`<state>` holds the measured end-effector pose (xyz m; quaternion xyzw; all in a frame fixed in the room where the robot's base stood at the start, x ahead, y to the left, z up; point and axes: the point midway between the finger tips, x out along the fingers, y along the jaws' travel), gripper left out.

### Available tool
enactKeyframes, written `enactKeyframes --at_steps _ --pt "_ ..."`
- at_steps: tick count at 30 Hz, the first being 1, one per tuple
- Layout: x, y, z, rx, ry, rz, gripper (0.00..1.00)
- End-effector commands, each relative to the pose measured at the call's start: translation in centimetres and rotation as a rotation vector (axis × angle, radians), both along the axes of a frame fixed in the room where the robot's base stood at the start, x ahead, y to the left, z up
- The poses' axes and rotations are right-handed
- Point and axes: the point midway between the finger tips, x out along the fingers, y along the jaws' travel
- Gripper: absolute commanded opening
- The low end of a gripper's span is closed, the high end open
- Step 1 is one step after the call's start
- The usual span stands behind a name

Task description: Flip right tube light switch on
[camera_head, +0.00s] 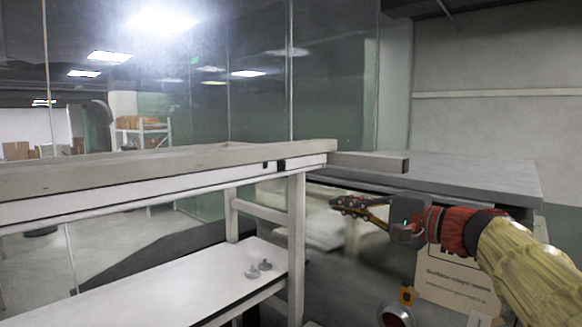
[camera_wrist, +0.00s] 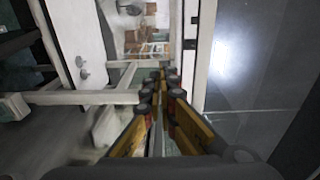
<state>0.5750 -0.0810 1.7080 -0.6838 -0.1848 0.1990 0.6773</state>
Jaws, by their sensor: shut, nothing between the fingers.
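My gripper (camera_head: 338,207) is shut and empty, reaching in from the right below the bench top's end. In the wrist view its fingers (camera_wrist: 160,82) lie together, pointing away from the camera. Two small dark marks sit on the front edge of the white bench top near its right end. The right mark (camera_head: 281,164) is up and left of my fingertips in the head view, apart from them. They are too small to tell whether they are switches or which way they are set. I cannot make out a switch in the wrist view.
The white bench (camera_head: 120,192) has a leg (camera_head: 296,250) left of my gripper. Two small metal pieces (camera_head: 258,269) lie on its lower shelf (camera_head: 190,290). A grey-topped unit (camera_head: 450,172) stands behind my arm. A glass wall (camera_head: 260,90) stands behind the bench.

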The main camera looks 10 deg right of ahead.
Motion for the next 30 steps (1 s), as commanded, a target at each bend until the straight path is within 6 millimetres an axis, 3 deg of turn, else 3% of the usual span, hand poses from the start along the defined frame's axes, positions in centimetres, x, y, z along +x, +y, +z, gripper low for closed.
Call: enactKeyframes --at_steps 3,6,22,30 --pt "-0.3 0.4 3.8 0.055 -0.083 0.017 0.00" --pt "-0.6 0.6 5.2 0.085 -0.118 0.027 0.00" --pt "-0.5 1.1 5.7 0.091 -0.133 0.041 0.00" --pt "2.8 3.4 6.3 0.091 -0.132 0.044 0.00"
